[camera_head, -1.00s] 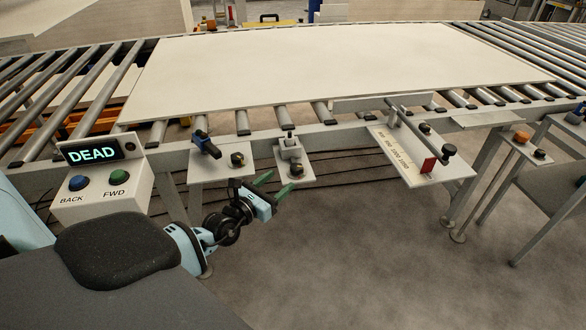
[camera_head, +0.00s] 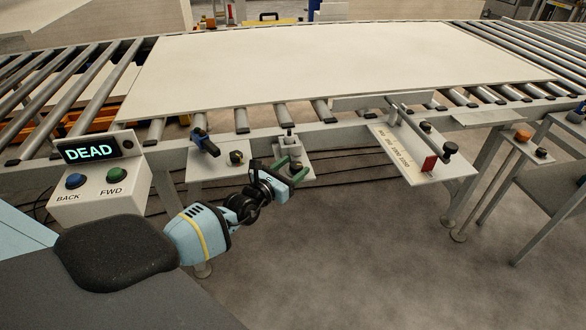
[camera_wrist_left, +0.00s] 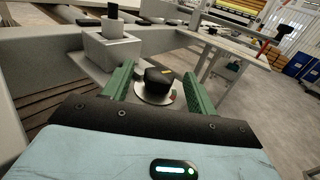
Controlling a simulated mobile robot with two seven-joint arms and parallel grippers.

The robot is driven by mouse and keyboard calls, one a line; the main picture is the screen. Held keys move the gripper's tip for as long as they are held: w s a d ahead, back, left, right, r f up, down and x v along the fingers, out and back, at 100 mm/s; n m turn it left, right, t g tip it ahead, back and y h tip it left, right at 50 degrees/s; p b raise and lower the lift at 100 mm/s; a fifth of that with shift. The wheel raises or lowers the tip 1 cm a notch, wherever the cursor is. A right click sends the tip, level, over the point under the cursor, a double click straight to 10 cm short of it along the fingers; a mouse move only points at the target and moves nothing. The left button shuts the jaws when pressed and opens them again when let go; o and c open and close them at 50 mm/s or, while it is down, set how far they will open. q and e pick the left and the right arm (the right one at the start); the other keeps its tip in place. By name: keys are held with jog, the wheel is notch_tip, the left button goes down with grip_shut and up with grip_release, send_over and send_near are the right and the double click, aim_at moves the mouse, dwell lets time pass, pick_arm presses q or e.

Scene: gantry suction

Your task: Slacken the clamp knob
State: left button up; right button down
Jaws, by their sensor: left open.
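A black knob (camera_wrist_left: 158,78) with a yellow mark sits on a round pale dial with a green and a red patch, in the left wrist view. It is on the small plate with the grey block and dark-topped post (camera_head: 289,142); I take it as the clamp knob. In the head view the knob is mostly hidden by my gripper. My left gripper (camera_head: 289,170) is open, with its green fingers on either side of the knob; it also shows in the left wrist view (camera_wrist_left: 160,92). I cannot tell if either finger touches the knob. My right gripper is not in view.
A second plate with a blue-handled lever (camera_head: 205,143) and black knob (camera_head: 237,157) is just left. A control box (camera_head: 101,180) reads DEAD. A marked plate (camera_head: 450,172) with a red block stands right. A large pale board (camera_head: 320,65) lies on the rollers.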

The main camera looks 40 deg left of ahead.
pick_arm(q)
jog(key=shift+w, duration=0.2)
